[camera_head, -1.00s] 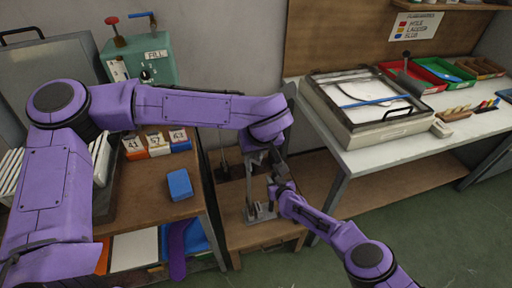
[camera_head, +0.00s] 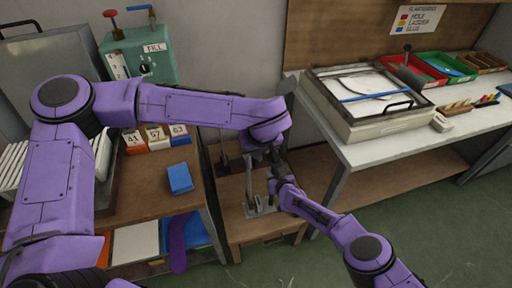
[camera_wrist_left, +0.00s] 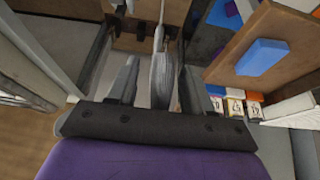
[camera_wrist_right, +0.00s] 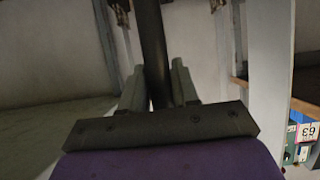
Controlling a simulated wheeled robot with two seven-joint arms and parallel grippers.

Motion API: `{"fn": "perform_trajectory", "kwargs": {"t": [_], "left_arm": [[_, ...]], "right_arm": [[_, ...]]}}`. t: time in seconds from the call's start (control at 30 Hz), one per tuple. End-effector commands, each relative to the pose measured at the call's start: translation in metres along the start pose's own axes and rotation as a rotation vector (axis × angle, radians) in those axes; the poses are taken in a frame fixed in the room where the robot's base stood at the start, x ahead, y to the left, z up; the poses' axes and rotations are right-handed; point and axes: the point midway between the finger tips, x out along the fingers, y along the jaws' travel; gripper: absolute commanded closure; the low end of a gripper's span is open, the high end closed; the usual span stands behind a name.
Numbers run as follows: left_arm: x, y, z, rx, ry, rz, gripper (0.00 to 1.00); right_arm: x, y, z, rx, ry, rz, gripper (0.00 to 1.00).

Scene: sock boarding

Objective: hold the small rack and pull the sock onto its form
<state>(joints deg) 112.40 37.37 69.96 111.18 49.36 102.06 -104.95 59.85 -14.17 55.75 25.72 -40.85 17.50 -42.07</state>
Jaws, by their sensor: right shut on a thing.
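The small rack (camera_head: 261,208) stands on a low wooden stand between the two benches, its grey base showing and its upper part largely hidden by my arms. My left gripper (camera_head: 266,158) points down over it. In the left wrist view, a grey upright piece (camera_wrist_left: 161,75), which looks like the form with fabric on it, is between the open fingers with a gap on the left. My right gripper (camera_head: 276,180) is just below. In the right wrist view it is shut on a dark post (camera_wrist_right: 152,45), apparently the rack's. I cannot clearly separate sock from form.
At left, a wooden bench (camera_head: 150,205) holds a blue block (camera_head: 180,178), numbered boxes (camera_head: 158,138) and a green machine (camera_head: 140,55). At right, a white table (camera_head: 385,150) bears a framed screen (camera_head: 365,100) and coloured trays. The floor at front right is clear.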

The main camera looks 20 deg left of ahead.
Motion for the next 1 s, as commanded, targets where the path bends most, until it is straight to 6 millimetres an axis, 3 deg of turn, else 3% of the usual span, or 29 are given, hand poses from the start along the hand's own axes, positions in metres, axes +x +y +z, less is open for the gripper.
{"fn": "perform_trajectory", "kwargs": {"t": [0.27, 0.37, 0.7, 0.83, 1.0], "left_arm": [[-0.004, 0.0, 0.0, 0.0, 0.001, 0.001, 0.5], [-0.02, 0.001, -0.001, -0.001, 0.004, 0.003, 0.5], [-0.102, 0.0, -0.001, -0.001, 0.003, 0.002, 0.5], [-0.117, 0.0, -0.001, -0.001, 0.001, 0.001, 0.5], [-0.12, 0.0, 0.0, -0.001, -0.001, -0.001, 0.5]], "right_arm": [[0.0, 0.0, 0.0, 0.0, 0.0, 0.0, 0.87], [0.0, 0.0, 0.0, 0.0, 0.0, 0.0, 0.87], [0.0, 0.0, 0.0, 0.0, 0.0, 0.0, 0.87], [0.0, 0.0, 0.0, 0.0, 0.0, 0.0, 0.87], [0.0, 0.0, 0.0, 0.0, 0.0, 0.0, 0.87]]}}
